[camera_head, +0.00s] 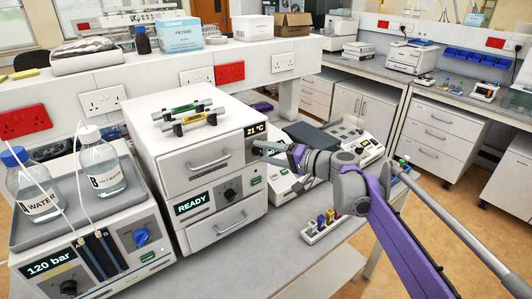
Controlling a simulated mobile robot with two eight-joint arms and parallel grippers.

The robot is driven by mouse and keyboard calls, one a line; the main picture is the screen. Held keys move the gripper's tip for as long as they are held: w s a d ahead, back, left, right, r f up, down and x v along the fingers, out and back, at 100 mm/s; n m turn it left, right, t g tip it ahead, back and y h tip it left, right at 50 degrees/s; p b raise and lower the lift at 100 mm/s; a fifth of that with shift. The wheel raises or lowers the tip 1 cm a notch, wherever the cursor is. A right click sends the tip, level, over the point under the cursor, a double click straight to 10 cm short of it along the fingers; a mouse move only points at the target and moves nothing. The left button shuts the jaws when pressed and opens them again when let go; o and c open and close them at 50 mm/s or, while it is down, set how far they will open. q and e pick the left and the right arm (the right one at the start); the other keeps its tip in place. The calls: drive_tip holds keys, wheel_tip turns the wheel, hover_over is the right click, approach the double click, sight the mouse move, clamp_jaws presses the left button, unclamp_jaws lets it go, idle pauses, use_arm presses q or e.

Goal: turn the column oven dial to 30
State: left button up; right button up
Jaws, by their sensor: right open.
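The column oven (194,161) is the white upper box of the central stack. Its small display (255,130) reads 21 °C at the right of its front, beside a door handle. My right gripper (263,149) reaches in from the right, with its fingers at the oven's front right, just below the display. It is open. The oven's dial cannot be made out; the gripper covers that spot. Whether the fingers touch or surround a dial cannot be told. My left gripper is not in view.
Below the oven, a unit reading READY (193,203) has a black dial (230,195). Two small columns (188,115) lie on top. At left, a pump unit (95,262) reads 120 bar and carries bottles. A rack of coloured caps (325,225) stands at the bench's front right.

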drive_tip(key=v, duration=1.1)
drive_tip(key=shift+b, duration=0.45)
drive_tip(key=shift+w, duration=0.1)
